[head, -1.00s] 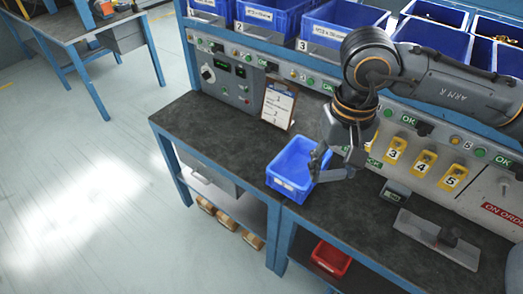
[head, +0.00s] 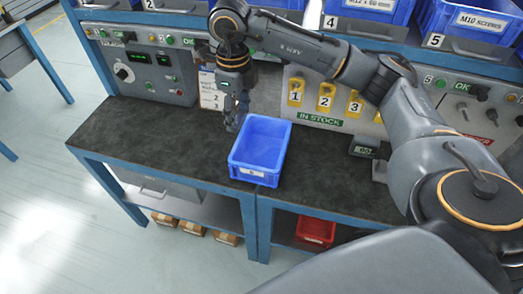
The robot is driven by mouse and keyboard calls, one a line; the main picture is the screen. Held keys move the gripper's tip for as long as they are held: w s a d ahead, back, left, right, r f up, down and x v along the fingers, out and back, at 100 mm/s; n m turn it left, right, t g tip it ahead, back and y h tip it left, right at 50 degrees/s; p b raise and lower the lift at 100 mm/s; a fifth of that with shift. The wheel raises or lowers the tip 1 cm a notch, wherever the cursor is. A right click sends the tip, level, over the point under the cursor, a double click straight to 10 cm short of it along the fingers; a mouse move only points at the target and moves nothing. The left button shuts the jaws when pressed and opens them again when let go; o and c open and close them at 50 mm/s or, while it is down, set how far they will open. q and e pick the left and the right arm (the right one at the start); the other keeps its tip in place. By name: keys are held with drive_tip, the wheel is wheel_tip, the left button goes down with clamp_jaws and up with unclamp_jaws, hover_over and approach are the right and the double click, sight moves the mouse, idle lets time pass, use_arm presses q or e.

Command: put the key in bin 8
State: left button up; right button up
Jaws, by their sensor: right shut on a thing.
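My right gripper (head: 233,124) points down over the bench at the far left corner of an empty blue bin (head: 262,148). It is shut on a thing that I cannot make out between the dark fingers. I cannot make out a key anywhere in view. The blue bin stands upright near the front edge of the bench, and its front label is too small to read. No bin marked 8 shows. My left gripper is not in view.
Blue shelf bins labelled 2, 4 (head: 369,10) and 5 (head: 463,22) line the back above a control panel. Yellow tags (head: 325,96) hang on the back panel. A red bin (head: 316,231) sits on the lower shelf. The bench top (head: 130,125) at left is clear.

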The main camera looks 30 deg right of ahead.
drive_tip(key=w+d+f+m+b, duration=0.25)
drive_tip(key=f+m, duration=0.25)
drive_tip(key=m, duration=0.4)
drive_tip(key=m+b, duration=0.2)
drive_tip(key=m, duration=1)
approach(262, 157)
wheel_tip(262, 157, down, 6)
drive_tip(key=shift+r+p, duration=0.1)
drive_tip(key=shift+p, duration=0.4)
drive_tip(key=shift+w+f, duration=0.15)
drive_tip(key=shift+f, duration=0.2)
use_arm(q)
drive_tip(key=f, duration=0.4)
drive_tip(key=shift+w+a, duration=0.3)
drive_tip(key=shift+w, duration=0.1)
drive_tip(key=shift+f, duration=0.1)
use_arm(e)
drive_tip(key=shift+f, duration=0.15)
drive_tip(key=o, duration=1.2)
